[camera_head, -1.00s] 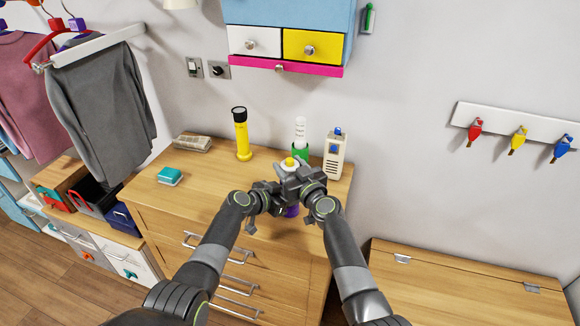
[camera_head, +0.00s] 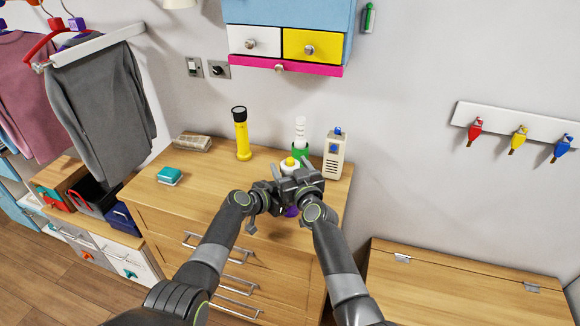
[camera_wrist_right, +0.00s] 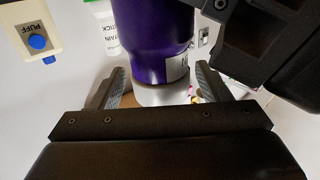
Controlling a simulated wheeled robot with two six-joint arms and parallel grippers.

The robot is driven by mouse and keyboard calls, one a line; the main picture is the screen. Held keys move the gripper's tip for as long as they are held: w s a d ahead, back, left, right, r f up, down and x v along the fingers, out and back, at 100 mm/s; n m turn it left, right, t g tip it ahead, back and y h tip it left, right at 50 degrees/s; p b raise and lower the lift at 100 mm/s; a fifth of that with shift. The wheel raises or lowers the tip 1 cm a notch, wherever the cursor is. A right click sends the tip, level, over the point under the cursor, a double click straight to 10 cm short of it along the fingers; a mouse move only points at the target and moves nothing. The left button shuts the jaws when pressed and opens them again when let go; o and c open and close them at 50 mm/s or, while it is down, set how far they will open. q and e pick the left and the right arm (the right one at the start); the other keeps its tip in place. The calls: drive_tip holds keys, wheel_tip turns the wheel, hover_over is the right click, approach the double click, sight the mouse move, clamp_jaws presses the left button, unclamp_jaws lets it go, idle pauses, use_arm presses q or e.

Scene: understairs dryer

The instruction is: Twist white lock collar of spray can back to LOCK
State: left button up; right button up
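The spray can has a purple body (camera_wrist_right: 158,38) and a white collar (camera_wrist_right: 165,95), upside down in the right wrist view. In the head view its yellow nozzle (camera_head: 290,162) and white top show above my grippers, with a little purple below. My right gripper (camera_head: 303,184) is at the can; in its wrist view (camera_wrist_right: 160,85) the fingers stand apart on both sides of the collar, with a gap on the left side. My left gripper (camera_head: 272,195) is close beside the can; its fingertips are hidden, so its hold cannot be told. Collar markings are not readable.
On the dresser top (camera_head: 215,190) stand a yellow flashlight (camera_head: 242,135), a white-and-green stick (camera_head: 300,138) and a beige box (camera_head: 334,155) close behind the can. A teal box (camera_head: 169,176) lies left. Drawers (camera_head: 285,45) hang above; a wooden chest (camera_head: 450,285) is right.

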drive_tip(key=shift+r, duration=0.2)
drive_tip(key=shift+r, duration=4.9)
drive_tip(key=m, duration=0.1)
drive_tip(key=d+m, duration=0.1)
drive_tip(key=m, duration=0.1)
drive_tip(key=f+m, duration=0.1)
drive_tip(key=shift+s+d+y, duration=0.35)
drive_tip(key=shift+y, duration=0.05)
drive_tip(key=d+m, duration=0.1)
drive_tip(key=m, duration=0.3)
drive_tip(key=m+g+y, duration=0.4)
drive_tip(key=m+y, duration=0.1)
drive_tip(key=m, duration=1.8)
approach(297, 166)
drive_tip(key=x, duration=1.2)
drive_tip(key=shift+s+a+f, duration=0.2)
drive_tip(key=shift+s+f, duration=0.1)
drive_tip(key=shift+f, duration=0.05)
